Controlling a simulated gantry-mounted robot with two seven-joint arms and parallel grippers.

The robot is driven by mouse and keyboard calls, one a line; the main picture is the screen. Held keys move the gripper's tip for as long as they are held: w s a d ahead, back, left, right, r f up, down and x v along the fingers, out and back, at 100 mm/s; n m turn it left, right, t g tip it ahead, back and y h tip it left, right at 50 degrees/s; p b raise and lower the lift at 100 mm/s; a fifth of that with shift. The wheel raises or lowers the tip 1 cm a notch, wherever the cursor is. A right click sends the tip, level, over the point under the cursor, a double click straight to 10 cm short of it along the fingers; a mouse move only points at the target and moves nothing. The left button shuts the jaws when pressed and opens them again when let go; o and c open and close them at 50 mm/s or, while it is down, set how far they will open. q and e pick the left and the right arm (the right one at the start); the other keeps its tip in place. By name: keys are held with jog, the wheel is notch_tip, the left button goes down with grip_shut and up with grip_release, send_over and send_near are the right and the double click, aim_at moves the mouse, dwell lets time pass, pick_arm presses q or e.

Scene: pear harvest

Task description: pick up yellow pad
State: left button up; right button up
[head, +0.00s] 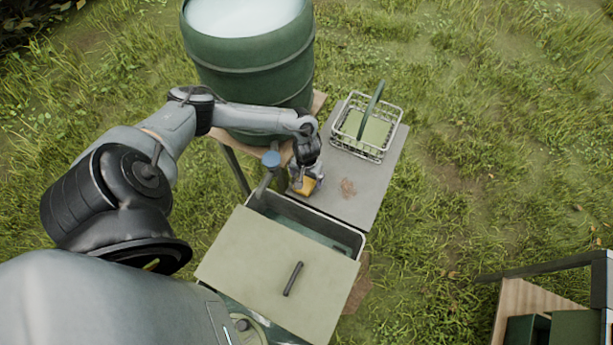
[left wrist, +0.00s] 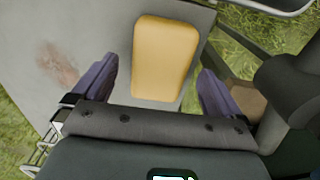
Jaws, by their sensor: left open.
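The yellow pad (left wrist: 164,58) lies on the grey tabletop. It is a rounded rectangle and sits between the two fingers of my left gripper (left wrist: 160,88) in the left wrist view. A gap shows on each side, so the fingers look apart from it. In the head view only part of the yellow pad (head: 305,186) shows beneath my left gripper (head: 306,180), which points down at it. My left gripper is open. My right gripper is not in view.
A wire basket (head: 397,115) with a green handle stands at the table's far end. A brown stain (head: 348,187) marks the grey tabletop (head: 362,207). A green barrel (head: 250,70), a blue-topped tap (head: 270,160) and a bin with a partly covering lid (head: 270,262) are close by.

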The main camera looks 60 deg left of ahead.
pick_arm(q)
jog(key=shift+f, duration=1.05)
jog(key=shift+c, duration=0.5)
jog(key=c, duration=1)
jog(key=shift+r, duration=0.1)
jog(key=shift+r, duration=0.55)
notch_tip(320, 180, up, 3)
jog(key=shift+f+p, duration=0.2)
jog(key=shift+p, duration=0.1)
jog(key=shift+w+d+r+p, duration=0.25)
jog(key=shift+w+d+r, duration=0.45)
jog(key=shift+d+r, duration=0.85)
jog(key=shift+w+d+r+p, duration=0.25)
jog(key=shift+w+d+r, duration=0.5)
jog(key=shift+d, duration=1.35)
jog(key=shift+w+d+r+p, duration=0.25)
jog(key=shift+w+d+r, duration=0.35)
jog(key=shift+d+r, duration=0.95)
